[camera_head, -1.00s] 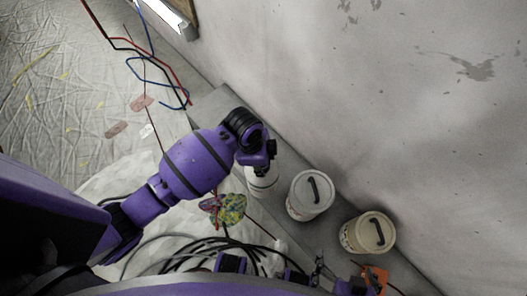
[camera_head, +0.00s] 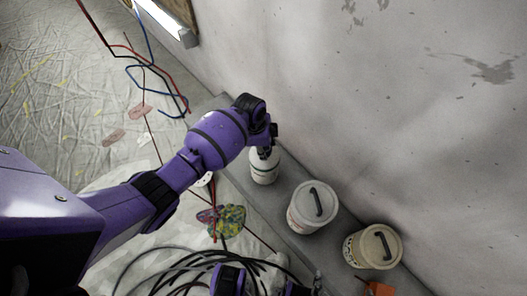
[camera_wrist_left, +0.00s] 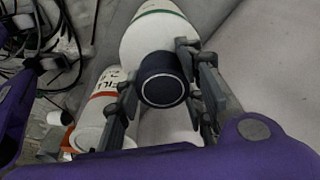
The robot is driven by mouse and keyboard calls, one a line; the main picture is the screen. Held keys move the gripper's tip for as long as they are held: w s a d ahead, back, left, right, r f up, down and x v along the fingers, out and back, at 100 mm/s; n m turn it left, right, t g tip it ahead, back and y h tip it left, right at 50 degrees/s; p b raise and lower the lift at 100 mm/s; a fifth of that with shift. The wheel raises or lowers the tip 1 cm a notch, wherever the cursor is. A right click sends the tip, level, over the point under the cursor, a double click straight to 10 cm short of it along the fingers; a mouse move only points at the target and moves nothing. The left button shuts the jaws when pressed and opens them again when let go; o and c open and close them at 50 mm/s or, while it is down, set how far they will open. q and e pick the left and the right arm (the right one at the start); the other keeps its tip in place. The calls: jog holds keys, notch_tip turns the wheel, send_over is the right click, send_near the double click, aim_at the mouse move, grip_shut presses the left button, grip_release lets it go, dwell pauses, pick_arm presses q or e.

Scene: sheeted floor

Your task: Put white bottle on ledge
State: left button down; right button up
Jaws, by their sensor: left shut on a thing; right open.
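The white bottle (camera_head: 264,172) has a thin green band and a dark cap. My left gripper (camera_head: 264,148) is shut on it at the cap end. In the left wrist view the fingers (camera_wrist_left: 187,82) sit on both sides of the dark cap, with the white bottle body (camera_wrist_left: 160,32) beyond. The bottle looks about upright over the grey ledge (camera_head: 283,183) along the wall, left of two buckets. I cannot tell whether its base touches the ledge.
A white lidded bucket (camera_head: 312,207) and a cream lidded bucket (camera_head: 373,246) stand on the ledge to the right. An orange item (camera_head: 380,288) lies near the bottom. Black cables (camera_head: 180,272) and a paint-spotted cloth (camera_head: 228,218) lie on the sheeted floor. The wall rises behind the ledge.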

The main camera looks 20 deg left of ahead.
pick_arm(q)
notch_tip(320, 180, down, 2)
jog(key=shift+f+b, duration=0.25)
jog(key=shift+b, duration=0.05)
jog(key=shift+w+f, duration=0.1)
jog(key=shift+f, duration=0.2)
jog(key=c, duration=1.1)
grip_release()
jog(key=shift+f, duration=0.1)
jog(key=r+p, duration=0.1)
jog(key=r, duration=0.2)
jog(key=a+r+p, duration=0.1)
jog(key=r, duration=0.7)
jog(key=shift+s+a+p, duration=0.25)
jog(key=shift+a+p, duration=0.05)
jog(key=shift+p, duration=0.1)
jog(key=shift+s+a+r, duration=0.1)
jog(key=shift+r, duration=0.5)
